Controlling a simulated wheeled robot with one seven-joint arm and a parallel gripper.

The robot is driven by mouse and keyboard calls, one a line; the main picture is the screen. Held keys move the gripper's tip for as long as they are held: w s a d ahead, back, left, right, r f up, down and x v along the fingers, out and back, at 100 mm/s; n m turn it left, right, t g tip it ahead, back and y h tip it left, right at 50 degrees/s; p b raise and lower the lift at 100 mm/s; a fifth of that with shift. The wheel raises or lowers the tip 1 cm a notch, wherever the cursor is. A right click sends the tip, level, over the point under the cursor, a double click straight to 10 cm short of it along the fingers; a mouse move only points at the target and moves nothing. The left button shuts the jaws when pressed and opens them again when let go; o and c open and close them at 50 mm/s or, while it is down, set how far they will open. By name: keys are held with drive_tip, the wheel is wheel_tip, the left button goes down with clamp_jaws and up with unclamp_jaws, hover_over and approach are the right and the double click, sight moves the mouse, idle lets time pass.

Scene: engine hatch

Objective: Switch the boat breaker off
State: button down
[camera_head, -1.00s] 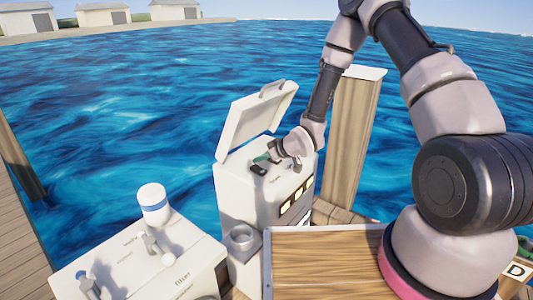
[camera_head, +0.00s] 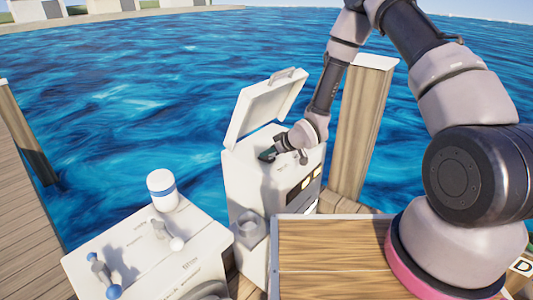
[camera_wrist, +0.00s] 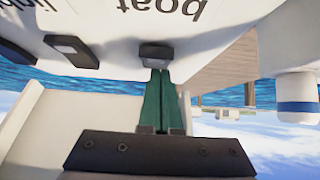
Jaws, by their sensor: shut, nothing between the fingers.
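The boat breaker (camera_wrist: 157,52) is a dark rocker switch in the wrist view, beside the upside-down word "boat" (camera_wrist: 160,6) on a white panel. My gripper (camera_wrist: 158,73) has its green fingers together and empty, with the tips at the breaker's edge. I cannot tell if they touch it or which way the switch is set. In the head view, my gripper (camera_head: 266,155) is over the top of the white breaker box (camera_head: 245,185), under its raised lid (camera_head: 268,105). The breaker is not clear there.
Two more dark switches, one near (camera_wrist: 68,47) and one farther left (camera_wrist: 15,50), sit along the same panel. A white filter unit (camera_head: 150,260) with levers and a blue-banded bottle (camera_head: 162,188) stands at the left. A wooden post (camera_head: 362,130) rises close behind my arm. Water lies beyond.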

drive_tip(key=shift+w+a, duration=0.1)
drive_tip(key=shift+a, duration=0.05)
drive_tip(key=shift+w+a+r, duration=0.15)
drive_tip(key=shift+w+a, duration=0.2)
drive_tip(key=shift+a, duration=0.15)
